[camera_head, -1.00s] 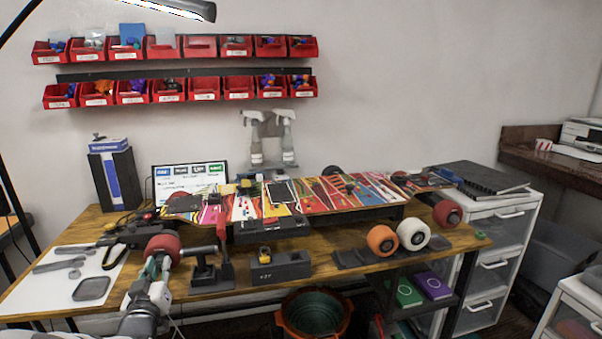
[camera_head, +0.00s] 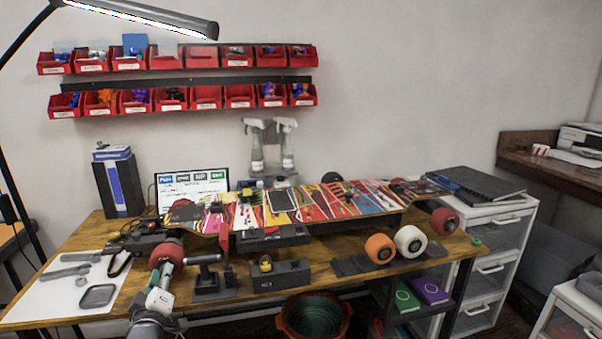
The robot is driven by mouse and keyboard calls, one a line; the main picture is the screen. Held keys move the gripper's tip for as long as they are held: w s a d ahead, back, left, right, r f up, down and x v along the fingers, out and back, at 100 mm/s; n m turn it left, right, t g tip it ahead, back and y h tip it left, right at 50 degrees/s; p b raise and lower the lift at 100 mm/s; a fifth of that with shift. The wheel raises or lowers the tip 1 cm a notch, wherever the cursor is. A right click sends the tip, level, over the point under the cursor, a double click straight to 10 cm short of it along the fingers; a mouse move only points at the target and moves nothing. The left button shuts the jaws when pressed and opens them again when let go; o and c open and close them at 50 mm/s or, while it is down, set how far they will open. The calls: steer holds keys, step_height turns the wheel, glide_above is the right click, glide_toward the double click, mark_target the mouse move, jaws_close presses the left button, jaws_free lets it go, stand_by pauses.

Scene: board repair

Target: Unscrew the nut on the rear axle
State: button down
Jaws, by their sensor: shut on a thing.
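The skateboard (camera_head: 320,200) lies across the workbench with its colourful graphic facing up. A red wheel (camera_head: 166,250) stands at its left end, near the front of the bench. My gripper (camera_head: 162,278) reaches up from the bottom left to the near side of this red wheel. Its fingers are closed at the wheel's centre, where the axle end is. The nut is too small and too covered by the fingers to make out. Another red wheel (camera_head: 445,221) shows at the board's right end.
An orange wheel (camera_head: 379,249) and a white wheel (camera_head: 410,240) stand on a dark mat at the front. A dark block (camera_head: 282,278) and a black stand (camera_head: 207,285) are right of my gripper. A white sheet (camera_head: 50,305) with tools lies left.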

steer(key=shift+r, duration=0.15)
steer(key=c, duration=1.4)
jaws_free()
steer(key=shift+c, duration=0.9)
steer(key=shift+w+f+m+b, duration=0.1)
steer(key=shift+f+m+b, duration=0.1)
steer(key=shift+m+b, duration=0.5)
steer(key=m+b, duration=0.1)
steer(key=m, duration=0.2)
steer(key=shift+d, duration=0.1)
steer(key=shift+r+m+b, duration=0.1)
steer(key=shift+m+b, duration=0.2)
steer(key=shift+m, duration=0.4)
